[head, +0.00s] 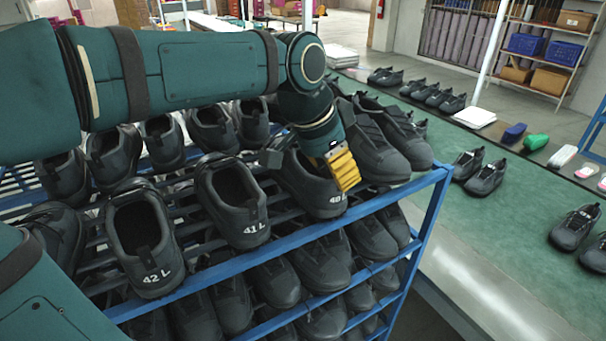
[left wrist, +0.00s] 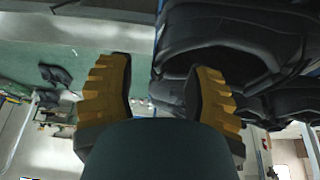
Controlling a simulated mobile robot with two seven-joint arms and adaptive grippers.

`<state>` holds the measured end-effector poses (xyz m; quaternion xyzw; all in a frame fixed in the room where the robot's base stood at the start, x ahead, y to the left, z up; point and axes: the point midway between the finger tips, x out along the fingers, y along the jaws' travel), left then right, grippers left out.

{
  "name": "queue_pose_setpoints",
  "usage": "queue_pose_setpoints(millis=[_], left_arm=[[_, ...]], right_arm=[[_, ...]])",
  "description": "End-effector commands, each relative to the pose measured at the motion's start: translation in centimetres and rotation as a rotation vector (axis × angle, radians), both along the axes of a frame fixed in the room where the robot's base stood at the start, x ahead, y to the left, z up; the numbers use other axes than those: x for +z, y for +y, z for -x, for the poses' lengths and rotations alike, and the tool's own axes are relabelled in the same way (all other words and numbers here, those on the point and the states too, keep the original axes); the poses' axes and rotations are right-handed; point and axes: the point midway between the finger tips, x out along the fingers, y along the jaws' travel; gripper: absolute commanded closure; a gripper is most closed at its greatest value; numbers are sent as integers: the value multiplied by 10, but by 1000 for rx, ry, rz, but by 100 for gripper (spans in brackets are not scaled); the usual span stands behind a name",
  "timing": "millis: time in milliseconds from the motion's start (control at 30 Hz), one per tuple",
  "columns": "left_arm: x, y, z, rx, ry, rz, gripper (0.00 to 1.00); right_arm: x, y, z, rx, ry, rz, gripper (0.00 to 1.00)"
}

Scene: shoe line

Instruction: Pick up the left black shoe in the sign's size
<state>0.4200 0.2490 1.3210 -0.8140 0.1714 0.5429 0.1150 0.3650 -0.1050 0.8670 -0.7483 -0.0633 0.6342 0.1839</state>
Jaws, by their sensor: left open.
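Black shoes stand on the top of a blue rack in the head view. The front row shows a shoe marked 42 L (head: 143,240), a shoe marked 41 L (head: 232,203) and, to its right, a shoe marked 40 (head: 306,188), whose letter is hidden. My left gripper (head: 341,168) is open with yellow fingers, right at the 40 shoe. In the left wrist view the open fingers (left wrist: 161,75) show a black shoe (left wrist: 225,35) at the right finger. I cannot tell whether they touch. No size sign is readable. My right gripper is out of view.
The blue rack's rail (head: 408,192) runs along its right side, with more shoes on lower shelves. Other shoes stand close behind and beside the gripper. A green conveyor (head: 480,225) with spaced shoes lies to the right. Storage shelves (head: 540,50) stand at the back.

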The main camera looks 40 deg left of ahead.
Motion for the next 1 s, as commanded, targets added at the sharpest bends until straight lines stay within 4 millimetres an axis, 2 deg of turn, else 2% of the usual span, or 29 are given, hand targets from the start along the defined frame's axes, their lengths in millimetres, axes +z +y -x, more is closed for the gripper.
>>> queue_pose_setpoints(millis=[100, 233, 567, 600, 733, 1000], left_arm=[[-19, -2, -5, -1, 4, 0, 48], [-34, -4, -11, -1, 4, 0, 48], [-40, -5, -14, 0, 1, 0, 48], [-40, -5, -14, 0, 1, 0, 52], [-40, -5, -14, 0, 1, 0, 98], [-40, -5, -14, 0, 1, 0, 100]], right_arm=[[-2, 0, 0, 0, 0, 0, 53], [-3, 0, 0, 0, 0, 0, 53], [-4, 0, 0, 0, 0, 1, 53], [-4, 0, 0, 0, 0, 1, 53], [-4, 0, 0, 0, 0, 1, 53], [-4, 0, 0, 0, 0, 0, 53]])
